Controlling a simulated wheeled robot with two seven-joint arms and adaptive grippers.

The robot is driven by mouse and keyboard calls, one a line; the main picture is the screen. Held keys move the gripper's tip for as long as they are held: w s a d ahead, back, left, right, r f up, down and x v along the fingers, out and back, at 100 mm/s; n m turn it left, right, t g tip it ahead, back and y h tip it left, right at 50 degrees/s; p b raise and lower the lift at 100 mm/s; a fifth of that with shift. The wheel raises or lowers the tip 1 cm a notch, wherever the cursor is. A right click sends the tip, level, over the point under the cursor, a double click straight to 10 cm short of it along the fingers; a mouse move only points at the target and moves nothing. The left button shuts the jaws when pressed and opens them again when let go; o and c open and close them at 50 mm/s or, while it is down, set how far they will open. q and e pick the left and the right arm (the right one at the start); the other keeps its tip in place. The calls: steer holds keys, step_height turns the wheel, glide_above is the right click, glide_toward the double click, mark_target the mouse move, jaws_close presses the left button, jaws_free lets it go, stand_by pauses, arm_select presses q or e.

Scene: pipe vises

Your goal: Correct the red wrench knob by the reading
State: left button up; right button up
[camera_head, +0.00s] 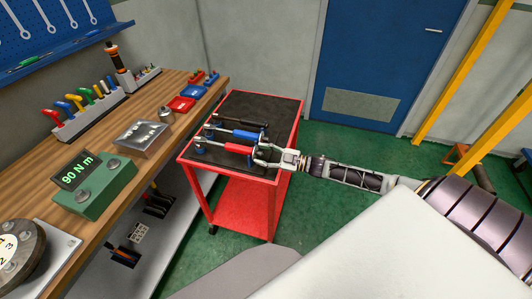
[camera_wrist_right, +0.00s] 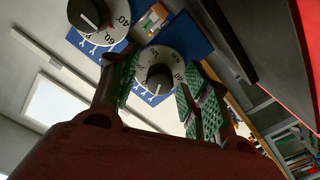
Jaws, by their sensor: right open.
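Three wrenches lie side by side on the cart. The red-handled wrench (camera_head: 238,148) is nearest, then the blue one (camera_head: 248,134) and the black one (camera_head: 228,117). My right gripper (camera_head: 262,152) is open at the right end of the red wrench. In the right wrist view, a numbered white dial with a dark knob (camera_wrist_right: 159,77) shows between the open green-padded fingers; it appears to be the red wrench's. I cannot tell if the fingers touch it. A second dial (camera_wrist_right: 88,14) is at the upper left. The green meter (camera_head: 92,187) reads 90 N m. My left gripper is out of view.
The red cart (camera_head: 243,194) has a black top. A round numbered dial (camera_head: 16,249) stands at the near left. Green floor is open beyond the cart.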

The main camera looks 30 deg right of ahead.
steer(key=v, duration=1.2)
stand_by(1.0)
stand_by(0.4)
steer(key=shift+w+d, duration=0.1)
